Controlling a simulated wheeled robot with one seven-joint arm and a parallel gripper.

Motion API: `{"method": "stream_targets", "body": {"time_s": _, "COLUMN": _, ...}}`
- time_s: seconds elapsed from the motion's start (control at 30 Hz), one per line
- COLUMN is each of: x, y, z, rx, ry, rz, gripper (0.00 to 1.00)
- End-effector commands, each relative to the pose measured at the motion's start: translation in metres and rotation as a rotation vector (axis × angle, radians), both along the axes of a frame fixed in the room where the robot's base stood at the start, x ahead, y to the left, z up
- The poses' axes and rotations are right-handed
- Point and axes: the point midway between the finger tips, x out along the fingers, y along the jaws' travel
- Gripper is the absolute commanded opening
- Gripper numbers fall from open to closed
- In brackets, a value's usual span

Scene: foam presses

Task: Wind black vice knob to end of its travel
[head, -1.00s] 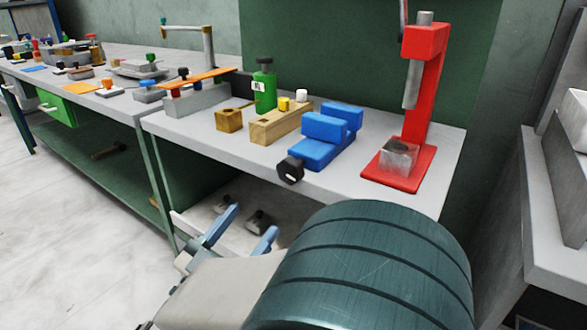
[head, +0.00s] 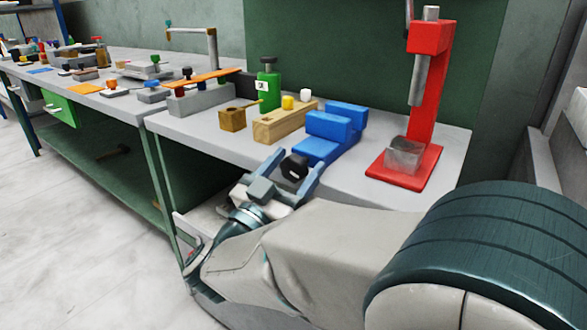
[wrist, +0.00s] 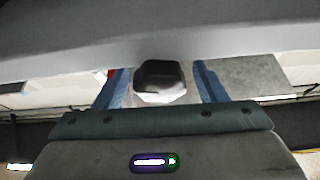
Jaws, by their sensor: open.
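The blue vice (head: 330,132) stands at the front edge of the grey bench top. Its black knob (head: 294,167) sticks out from the vice's near end, over the bench edge. My gripper (head: 294,166) is open, with one blue finger on each side of the knob in the head view. In the wrist view the black knob (wrist: 160,81) sits between the two blue fingers (wrist: 158,84), with a gap visible on both sides. Whether the fingertips reach past the knob is hard to tell.
A red press (head: 422,105) with a clear block stands right of the vice. The bench edge (head: 215,150) runs close to my gripper.

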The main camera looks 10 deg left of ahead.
Motion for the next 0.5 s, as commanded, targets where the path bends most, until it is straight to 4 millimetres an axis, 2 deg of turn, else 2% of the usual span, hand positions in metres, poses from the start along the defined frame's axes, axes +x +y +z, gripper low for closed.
{"method": "stream_targets", "body": {"time_s": 0.1, "x": -0.0001, "y": 0.0, "z": 0.0, "rx": 0.0, "ry": 0.0, "rz": 0.0, "gripper": 0.65}}
{"method": "stream_targets", "body": {"time_s": 0.13, "x": -0.0001, "y": 0.0, "z": 0.0, "rx": 0.0, "ry": 0.0, "rz": 0.0, "gripper": 0.59}}
{"method": "stream_targets", "body": {"time_s": 0.27, "x": -0.0002, "y": 0.0001, "z": -0.0002, "rx": 0.0, "ry": 0.0, "rz": 0.0, "gripper": 0.23}}
{"method": "stream_targets", "body": {"time_s": 0.5, "x": -0.0003, "y": 0.0004, "z": -0.0024, "rx": 0.026, "ry": -0.01, "rz": 0.001, "gripper": 0.21}}
